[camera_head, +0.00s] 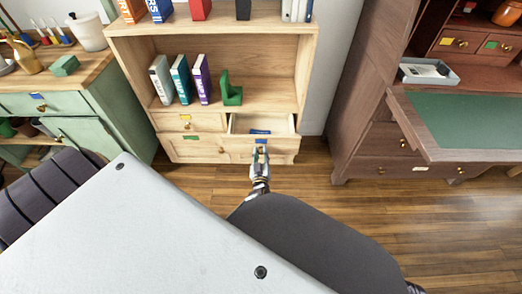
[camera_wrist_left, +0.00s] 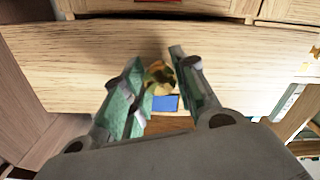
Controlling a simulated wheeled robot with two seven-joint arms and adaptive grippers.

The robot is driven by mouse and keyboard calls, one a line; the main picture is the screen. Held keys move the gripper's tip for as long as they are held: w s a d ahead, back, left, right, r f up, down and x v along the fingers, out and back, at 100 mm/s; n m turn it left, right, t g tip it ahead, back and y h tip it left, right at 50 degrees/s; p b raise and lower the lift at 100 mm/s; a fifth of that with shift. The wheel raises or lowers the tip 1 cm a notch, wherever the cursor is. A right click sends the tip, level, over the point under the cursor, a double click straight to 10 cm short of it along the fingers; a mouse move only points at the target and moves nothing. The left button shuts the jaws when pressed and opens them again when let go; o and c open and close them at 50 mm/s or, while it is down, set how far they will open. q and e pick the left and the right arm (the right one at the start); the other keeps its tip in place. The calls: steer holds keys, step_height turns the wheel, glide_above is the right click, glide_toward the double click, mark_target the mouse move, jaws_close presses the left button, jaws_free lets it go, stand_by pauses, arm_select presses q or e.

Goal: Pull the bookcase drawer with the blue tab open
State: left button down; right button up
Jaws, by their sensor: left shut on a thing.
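The pale wooden bookcase (camera_head: 170,40) stands against the wall in the head view. My left gripper (camera_head: 261,152) is at this drawer's front. In the left wrist view its two fingers (camera_wrist_left: 158,66) stand on either side of the brass knob (camera_wrist_left: 159,76), shut on it, with the blue tab (camera_wrist_left: 165,103) beside the knob. My right gripper is not in view.
Shut drawers with a yellow tab (camera_head: 186,117) and a green tab (camera_head: 190,137) sit left of the open drawer. A green cabinet (camera_head: 110,110) stands left, a dark wooden desk (camera_head: 370,130) right. Wooden floor (camera_head: 330,215) is clear in front.

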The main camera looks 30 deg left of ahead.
arm_select(q)
steer(key=shift+s, duration=0.1)
steer(key=c, duration=1.1)
jaws_free()
steer(key=shift+d, duration=0.1)
steer(key=shift+f+v, duration=0.2)
steer(key=shift+v, duration=4.05)
steer(key=shift+d, duration=0.15)
steer(key=x, duration=0.8)
steer(key=shift+s+r, duration=0.1)
steer(key=shift+r, duration=0.15)
